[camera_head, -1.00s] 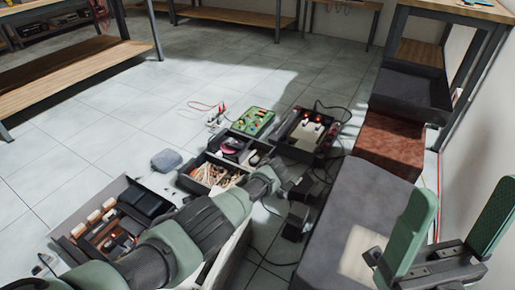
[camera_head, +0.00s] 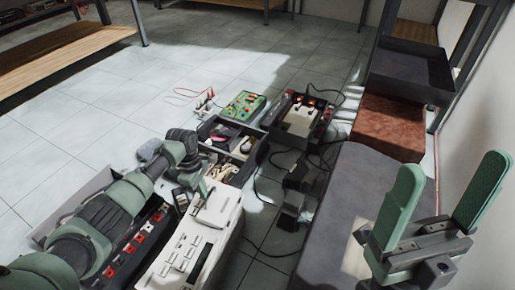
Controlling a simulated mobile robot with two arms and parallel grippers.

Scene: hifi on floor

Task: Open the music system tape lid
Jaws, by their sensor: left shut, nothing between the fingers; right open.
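The white music system (camera_head: 185,252) lies on the floor at the lower middle, with several buttons on its upper face and a raised panel (camera_head: 218,206) near its far end. I cannot tell for certain whether this panel is the tape lid or whether it is shut. My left gripper (camera_head: 203,187) is shut and empty, pointing down close to the far left corner of the panel; contact cannot be told. My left arm hides part of the floor left of the system. My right gripper (camera_head: 436,212) is open and empty at the right, well away from the system.
A compartment tray (camera_head: 228,172) stands just beyond the system, with a green board (camera_head: 244,104) and a black device with lit lamps (camera_head: 299,117) behind it. A black adapter (camera_head: 290,218) and cables lie to the right. A grey block (camera_head: 345,200) borders that side.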

